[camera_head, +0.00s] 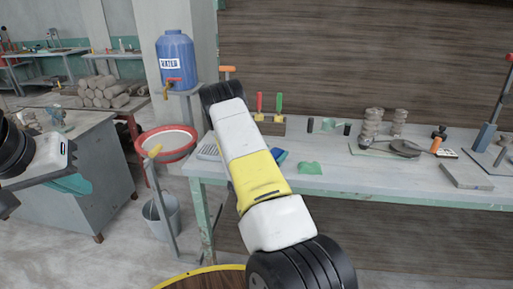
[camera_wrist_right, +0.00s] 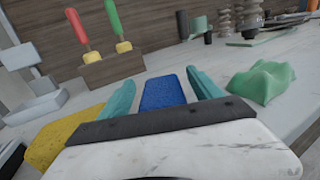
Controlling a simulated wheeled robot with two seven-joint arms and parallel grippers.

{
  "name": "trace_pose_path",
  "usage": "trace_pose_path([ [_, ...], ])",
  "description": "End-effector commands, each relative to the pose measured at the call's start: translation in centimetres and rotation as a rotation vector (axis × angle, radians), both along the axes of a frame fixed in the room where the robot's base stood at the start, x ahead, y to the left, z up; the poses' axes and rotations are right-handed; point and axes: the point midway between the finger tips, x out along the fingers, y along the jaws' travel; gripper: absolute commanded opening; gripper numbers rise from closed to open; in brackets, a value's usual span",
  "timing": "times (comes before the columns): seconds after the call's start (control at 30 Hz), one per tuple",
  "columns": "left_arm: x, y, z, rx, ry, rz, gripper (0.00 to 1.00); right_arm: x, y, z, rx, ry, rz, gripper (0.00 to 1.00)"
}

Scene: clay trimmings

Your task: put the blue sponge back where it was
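The blue sponge (camera_wrist_right: 162,92) lies between the teal fingers of my right gripper (camera_wrist_right: 160,88) in the right wrist view. The fingers are spread, with narrow gaps showing beside the sponge. In the head view a bit of blue (camera_head: 280,155) shows beside my right forearm, which hides my right gripper there. My left gripper (camera_head: 70,183) is at the far left of the head view, away from the workbench; its finger spacing is unclear.
A yellow sponge (camera_wrist_right: 62,137) lies left of the right gripper and a green cloth (camera_wrist_right: 262,82) right of it. A wooden block (camera_wrist_right: 112,69) with red- and green-handled tools stands behind. Pottery stands further right on the workbench (camera_head: 350,182).

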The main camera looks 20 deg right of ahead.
Motion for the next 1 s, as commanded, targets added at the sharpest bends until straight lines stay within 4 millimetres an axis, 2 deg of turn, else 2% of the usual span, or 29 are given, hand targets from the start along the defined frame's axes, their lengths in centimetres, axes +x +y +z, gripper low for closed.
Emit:
trace_pose_path([
  [0.2, 0.0, 0.0, 0.0, 0.0, 0.0, 0.0, 0.0, -0.1, 0.0, -0.1, 0.003, 0.004, 0.0, 0.74],
  [0.37, 0.0, 0.0, 0.0, 0.0, 0.0, 0.0, 0.0, -0.1, 0.2, 1.2, 0.005, 0.002, 0.001, 0.74],
  [0.8, 0.0, 0.0, 0.0, 0.0, 0.0, 0.0, 0.0, -5.6, 7.9, 1.1, 0.001, 0.005, 0.004, 0.74],
  [1.0, 0.0, 0.0, 0.0, 0.0, 0.0, 0.0, 0.0, -6.9, 9.5, 1.1, 0.002, 0.002, -0.001, 0.74],
])
